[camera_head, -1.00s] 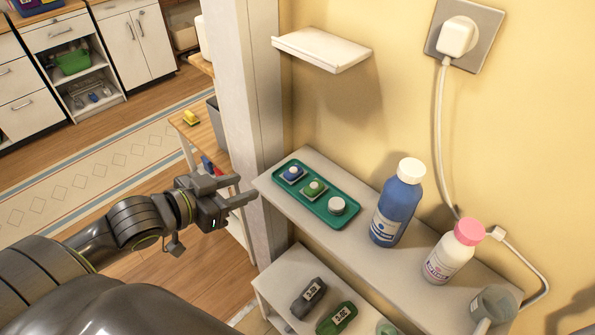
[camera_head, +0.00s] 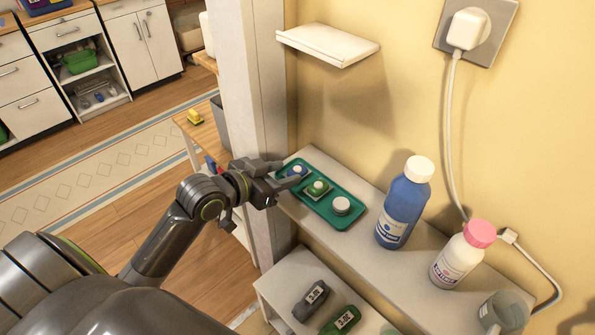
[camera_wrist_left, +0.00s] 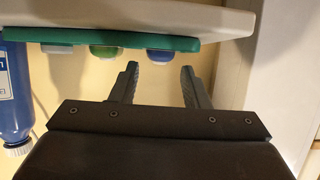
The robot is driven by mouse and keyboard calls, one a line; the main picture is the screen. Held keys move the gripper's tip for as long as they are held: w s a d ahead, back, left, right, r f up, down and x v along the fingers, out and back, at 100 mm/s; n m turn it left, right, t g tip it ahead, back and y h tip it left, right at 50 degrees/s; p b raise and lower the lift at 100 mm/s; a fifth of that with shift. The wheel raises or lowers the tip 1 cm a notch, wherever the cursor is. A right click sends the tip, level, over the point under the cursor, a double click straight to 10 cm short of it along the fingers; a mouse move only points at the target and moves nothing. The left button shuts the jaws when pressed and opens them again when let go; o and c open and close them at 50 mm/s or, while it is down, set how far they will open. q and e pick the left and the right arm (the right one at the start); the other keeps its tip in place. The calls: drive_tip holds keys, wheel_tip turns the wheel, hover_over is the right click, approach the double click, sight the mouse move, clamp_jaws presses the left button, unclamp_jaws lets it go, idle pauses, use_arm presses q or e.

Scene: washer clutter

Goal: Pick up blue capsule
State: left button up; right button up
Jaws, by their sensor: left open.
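The blue capsule (camera_head: 297,170) sits on a white base at the far-left end of the green tray (camera_head: 336,221). In the left wrist view, which appears upside down, the blue capsule (camera_wrist_left: 158,55) shows just beyond the fingertips, lined up with the gap between them. My left gripper (camera_head: 290,173) is open at that end of the tray, with its fingers reaching around or beside the capsule; the head view does not settle which. In the wrist view the gripper (camera_wrist_left: 160,70) is empty. My right gripper is not in view.
A green capsule (camera_head: 318,187) and a white round piece (camera_head: 341,205) share the tray. A blue bottle (camera_head: 405,203) and a pink-capped white bottle (camera_head: 459,257) stand to the right on the shelf. A white wall ledge (camera_head: 328,44) hangs above. A wall post (camera_head: 260,100) rises close behind the gripper.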

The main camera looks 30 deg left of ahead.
sight(310, 165)
use_arm(q)
drive_tip(key=shift+p+x, duration=0.6)
drive_tip(key=shift+x, duration=2.05)
drive_tip(key=c, duration=0.7)
